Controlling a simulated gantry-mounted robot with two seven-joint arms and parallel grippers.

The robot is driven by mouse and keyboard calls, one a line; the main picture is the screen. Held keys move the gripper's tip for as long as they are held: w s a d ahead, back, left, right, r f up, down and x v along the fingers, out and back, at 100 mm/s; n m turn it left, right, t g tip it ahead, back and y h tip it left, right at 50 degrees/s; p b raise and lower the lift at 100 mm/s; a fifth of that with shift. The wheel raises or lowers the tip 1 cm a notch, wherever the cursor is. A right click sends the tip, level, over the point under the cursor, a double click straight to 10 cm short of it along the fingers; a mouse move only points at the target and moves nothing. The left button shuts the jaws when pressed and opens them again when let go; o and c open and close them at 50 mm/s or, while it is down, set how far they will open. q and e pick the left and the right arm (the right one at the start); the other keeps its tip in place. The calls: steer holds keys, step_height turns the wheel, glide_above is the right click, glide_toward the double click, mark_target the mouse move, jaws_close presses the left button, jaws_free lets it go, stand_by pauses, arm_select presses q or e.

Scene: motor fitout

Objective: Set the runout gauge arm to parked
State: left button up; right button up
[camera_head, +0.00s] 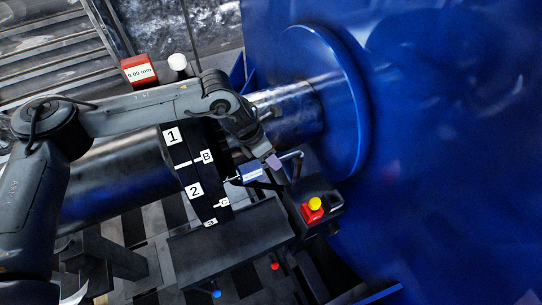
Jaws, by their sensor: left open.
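A red gauge box (139,70) with a "0.00 mm" readout stands at the upper left, behind my left arm. A white round knob or cap (178,62) is beside it on a dark post. A thin dark rod (196,57) rises to its right, and its lower end is hidden by my arm. I cannot tell clearly which part is the gauge arm or how it is set. My left gripper (281,172) is open, near the shaft (286,110) and a small blue labelled block (251,173). It is well to the right of the gauge box. My right gripper is out of view.
A large blue motor housing (440,120) fills the right. A dark panel (190,172) carries labels 1, 2 and letters. A red and yellow button (314,207) sits on a dark box below the gripper. A dark bench (230,243) is at the bottom.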

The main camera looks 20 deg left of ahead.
arm_select(q)
steer(key=shift+f, duration=0.1)
steer(key=shift+c, duration=0.2)
jaws_close()
